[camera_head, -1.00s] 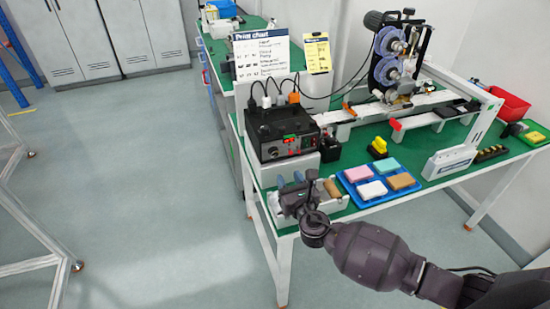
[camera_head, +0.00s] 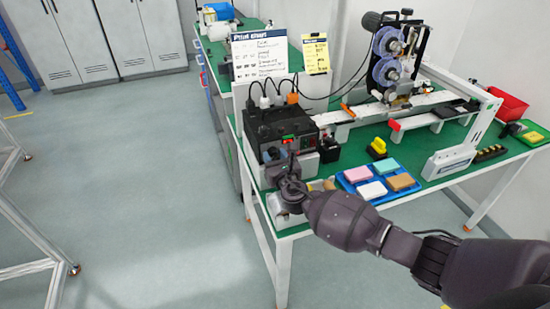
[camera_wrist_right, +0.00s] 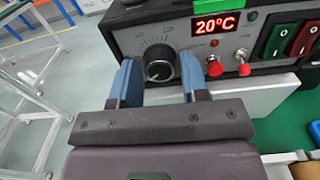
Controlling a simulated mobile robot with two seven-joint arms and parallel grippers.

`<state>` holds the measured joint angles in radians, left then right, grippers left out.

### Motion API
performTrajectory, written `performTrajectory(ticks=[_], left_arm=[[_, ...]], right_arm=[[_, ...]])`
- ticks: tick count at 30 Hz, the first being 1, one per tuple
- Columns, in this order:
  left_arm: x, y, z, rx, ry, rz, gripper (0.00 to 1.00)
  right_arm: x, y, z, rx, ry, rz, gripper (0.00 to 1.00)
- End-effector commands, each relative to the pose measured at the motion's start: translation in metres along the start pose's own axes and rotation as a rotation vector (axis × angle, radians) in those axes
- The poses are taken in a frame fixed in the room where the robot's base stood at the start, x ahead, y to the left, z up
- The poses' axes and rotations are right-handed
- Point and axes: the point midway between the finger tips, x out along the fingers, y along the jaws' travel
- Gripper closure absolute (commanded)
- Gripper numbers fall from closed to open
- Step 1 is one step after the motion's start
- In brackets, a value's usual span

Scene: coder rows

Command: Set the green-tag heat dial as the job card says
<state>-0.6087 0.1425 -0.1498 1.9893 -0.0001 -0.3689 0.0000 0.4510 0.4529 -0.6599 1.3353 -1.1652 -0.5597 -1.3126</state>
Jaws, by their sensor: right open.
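The control box (camera_head: 288,123) stands at the near left corner of the green bench, and its front panel shows close up in the right wrist view. The black heat dial (camera_wrist_right: 159,63) sits in a ring of scale marks, left of a red display (camera_wrist_right: 216,23) reading 20°C. My right gripper (camera_wrist_right: 160,80) is open, its two blue fingers on either side of the dial. I cannot tell whether they touch it. In the head view my right gripper (camera_head: 288,178) is before the box and hides the dial. A yellow card (camera_head: 315,55) stands behind; its text is too small to read.
Two toggle switches (camera_wrist_right: 242,56) and green and red rocker switches (camera_wrist_right: 274,41) sit right of the dial. A blue tray (camera_head: 352,187) with coloured blocks lies to the right. A white print chart (camera_head: 260,55) and a ribbon machine (camera_head: 393,60) stand behind.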

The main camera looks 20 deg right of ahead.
Motion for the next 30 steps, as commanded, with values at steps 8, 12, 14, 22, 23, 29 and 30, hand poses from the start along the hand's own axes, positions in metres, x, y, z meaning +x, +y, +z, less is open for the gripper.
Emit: performTrajectory(ticks=[8,12,14,22,23,29,30], left_arm=[[0.002,0.0,-0.004,0.001,0.008,0.001,0.57],[0.003,0.0,-0.006,0.002,0.011,0.002,0.57],[0.004,0.001,-0.006,0.002,0.012,0.002,0.57],[0.006,0.001,-0.001,0.002,0.009,0.003,0.57],[0.007,0.001,0.001,0.002,0.008,0.003,0.57],[0.01,0.002,0.012,0.002,-0.002,0.003,0.57],[0.011,0.002,0.014,0.002,-0.005,0.003,0.57]], right_arm=[[0.0,0.0,0.0,0.0,0.0,0.0,0.82],[0.0,0.0,0.0,0.0,0.0,0.0,0.93],[0.0,0.0,0.0,0.003,0.0,0.0,0.93],[0.0,0.0,-0.002,0.079,0.001,-0.001,0.93],[0.0,0.0,-0.002,0.095,0.001,-0.001,0.93],[-0.001,0.001,-0.004,0.246,0.002,-0.001,0.93],[-0.001,0.0,-0.004,0.283,0.002,-0.002,0.93]])
